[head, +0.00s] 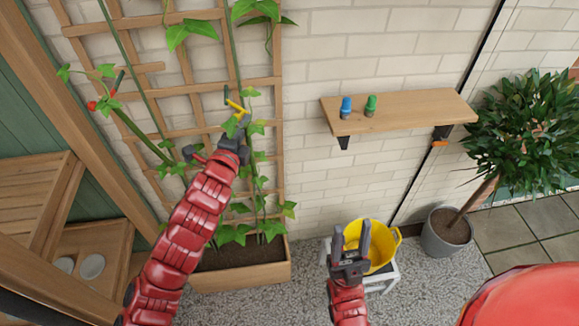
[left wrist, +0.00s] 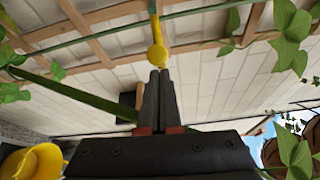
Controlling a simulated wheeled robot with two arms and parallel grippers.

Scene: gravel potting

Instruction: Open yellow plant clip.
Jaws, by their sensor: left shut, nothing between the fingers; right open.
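The yellow plant clip (head: 235,105) sits on the wooden trellis, beside a green stem. In the left wrist view the clip (left wrist: 157,53) shows a rounded yellow end just beyond my fingertips. My left gripper (head: 243,122) is shut and empty, right below the clip. Its closed fingers (left wrist: 160,72) point at the clip's rounded end; I cannot tell whether they touch it. Whether the clip's jaws are open is too small to see, and leaves partly cover the area. My right gripper (head: 351,236) is open and empty, in front of the yellow bucket.
The trellis (head: 180,16) stands in a wooden planter (head: 245,276) against a brick wall. A wooden shelf (head: 410,106) holds a blue item (head: 346,108) and a green item (head: 370,105). The yellow bucket (head: 386,257) sits on a white stool. A potted tree (head: 440,236) stands right.

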